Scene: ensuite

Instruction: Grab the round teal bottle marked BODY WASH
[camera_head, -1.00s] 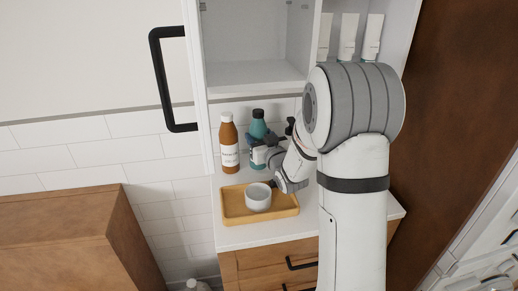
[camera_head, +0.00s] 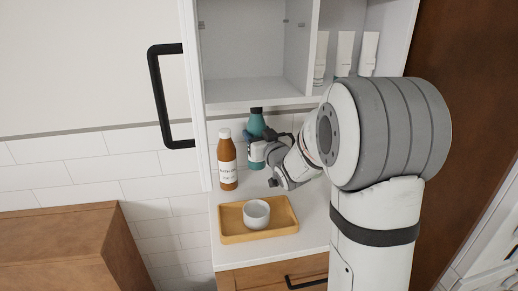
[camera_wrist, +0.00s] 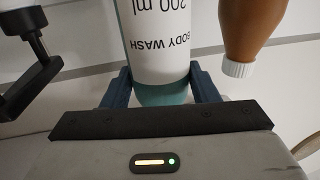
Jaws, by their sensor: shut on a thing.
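The round teal bottle (camera_head: 256,124) has a dark cap and a white label and is upright above the back of the white counter. In the wrist view the bottle (camera_wrist: 162,94) shows its label, reading BODY WASH and 200 ml, upside down. My gripper (camera_wrist: 160,88) is shut on the bottle, with one blue-grey finger on each side of it. In the head view my gripper (camera_head: 257,140) reaches the bottle from the right, and my wrist hides part of it. I cannot tell whether the bottle's base touches the counter.
An amber bottle with a white cap (camera_head: 227,166) stands close to the left; it also shows in the wrist view (camera_wrist: 247,28). A wooden tray (camera_head: 232,232) holding a white cup (camera_head: 256,214) is in front. An open wall cabinet (camera_head: 255,89) hangs above, with white tubes (camera_head: 344,55) at right.

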